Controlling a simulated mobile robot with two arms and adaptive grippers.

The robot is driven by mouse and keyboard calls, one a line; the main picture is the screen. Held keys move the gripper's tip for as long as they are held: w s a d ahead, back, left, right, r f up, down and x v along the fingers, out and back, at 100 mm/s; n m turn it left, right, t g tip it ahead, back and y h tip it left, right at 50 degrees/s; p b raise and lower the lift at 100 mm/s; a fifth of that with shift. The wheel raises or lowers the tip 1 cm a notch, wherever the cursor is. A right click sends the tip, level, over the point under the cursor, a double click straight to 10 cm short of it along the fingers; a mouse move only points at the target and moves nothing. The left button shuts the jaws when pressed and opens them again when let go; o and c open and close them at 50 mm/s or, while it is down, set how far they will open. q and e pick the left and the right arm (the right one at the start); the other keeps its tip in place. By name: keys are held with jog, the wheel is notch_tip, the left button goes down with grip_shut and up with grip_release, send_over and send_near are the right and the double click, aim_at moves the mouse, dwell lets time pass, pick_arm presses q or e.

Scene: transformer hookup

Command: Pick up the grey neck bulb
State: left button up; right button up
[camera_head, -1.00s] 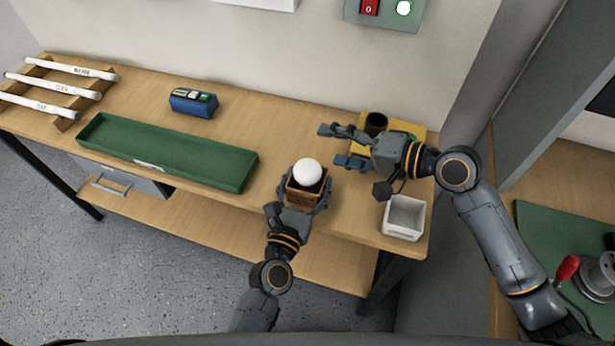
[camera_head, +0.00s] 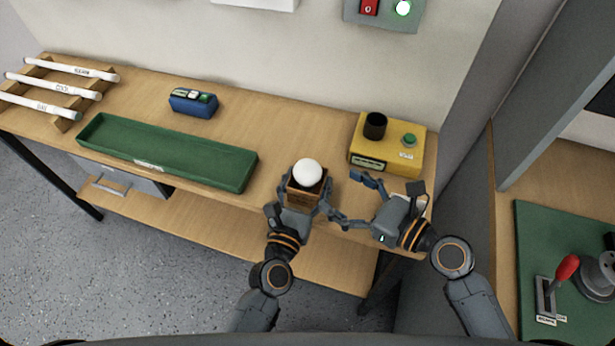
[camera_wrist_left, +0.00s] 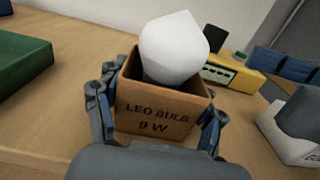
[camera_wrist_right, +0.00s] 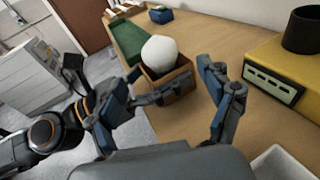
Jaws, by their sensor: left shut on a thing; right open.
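A white round bulb (camera_head: 307,172) sits in an open brown cardboard box (camera_head: 304,198); its neck is hidden inside. The box front reads "LED BULB 9 W" in the left wrist view (camera_wrist_left: 155,122). My left gripper (camera_head: 300,192) is shut on the box, with fingers on both sides. My right gripper (camera_head: 347,198) is open and empty, just right of the box. In the right wrist view, the bulb (camera_wrist_right: 160,53) and box show ahead, between and beyond the right fingers.
A yellow tester (camera_head: 385,148) with a dark socket and green button stands at back right. A white bin (camera_wrist_right: 282,163) is near the right gripper. A long green tray (camera_head: 165,152), a blue case (camera_head: 193,103) and a rack of tubes (camera_head: 60,95) lie left.

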aim_at(318, 176)
pick_arm(q)
jog(key=shift+w, duration=0.1)
pick_arm(e)
jog(key=x, duration=0.4)
jog(key=shift+x, duration=2.7)
jog(key=shift+r, duration=0.1)
jog(key=shift+c, duration=0.4)
jog(key=c, duration=1.2)
notch_tip(318, 176, up, 10)
jog(key=shift+r, duration=0.1)
pick_arm(q)
jog(key=o, duration=1.2)
